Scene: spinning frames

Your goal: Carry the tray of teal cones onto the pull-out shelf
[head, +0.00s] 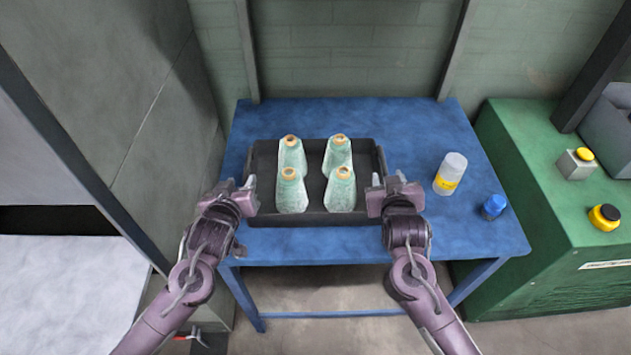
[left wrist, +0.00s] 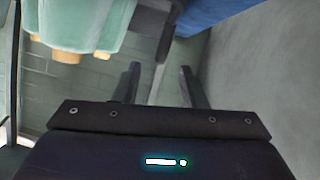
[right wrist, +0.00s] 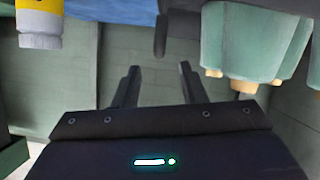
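The dark tray (head: 318,217) lies flat on the blue table (head: 470,238). It holds several teal cones with orange tips (head: 340,190), standing upright. My left gripper (head: 240,184) is at the tray's left side, and my right gripper (head: 386,184) is at its right side. In the left wrist view the fingers (left wrist: 160,78) are apart, with cones at upper left. In the right wrist view the fingers (right wrist: 158,78) are apart too, with cones at upper right. Neither gripper visibly holds the tray. A pale flat surface (head: 70,290) at lower left may be the pull-out shelf.
A white bottle with a yellow label (head: 450,174) and a blue-capped item (head: 494,206) stand right of the tray. A grey panel (head: 130,90) and dark post border the left side.

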